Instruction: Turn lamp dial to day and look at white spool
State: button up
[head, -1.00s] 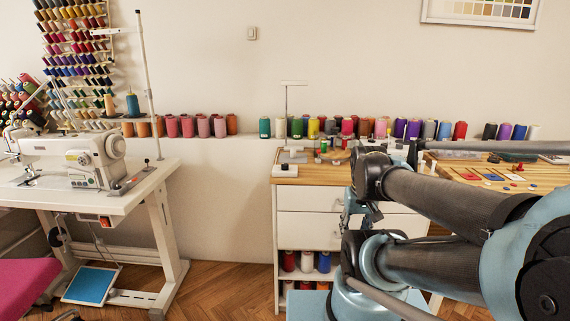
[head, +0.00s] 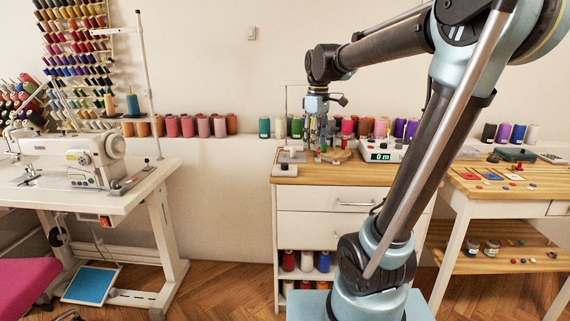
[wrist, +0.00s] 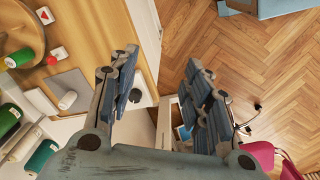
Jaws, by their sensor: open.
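A small white box with a black knob (head: 284,168), which looks like the lamp dial, sits at the front left corner of the wooden cabinet top. In the wrist view a white box with a dark knob (wrist: 136,96) shows partly behind one finger. A white spool (wrist: 67,100) is by a grey plate on the counter in the wrist view. A thin lamp stand (head: 287,101) rises behind the dial box. My gripper (head: 318,141) is above the cabinet top, right of the dial box. In the wrist view my gripper (wrist: 162,62) is open and empty, its fingers well apart.
A round wooden tray (wrist: 33,22) with a green spool lies beside the plate. A white device with a green display (head: 383,151) stands to the right. Spools line the wall ledge behind. A sewing machine table (head: 140,190) stands left, with open floor between.

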aim_at(285, 164)
jog(key=w+a+r+n, duration=0.5)
jog(key=w+a+n, duration=0.1)
jog(key=w+a, duration=0.45)
jog(key=shift+g, duration=0.4)
notch_tip(285, 164, down, 18)
jog(key=shift+d+r, duration=0.1)
jog(key=shift+r, duration=0.15)
grip_shut()
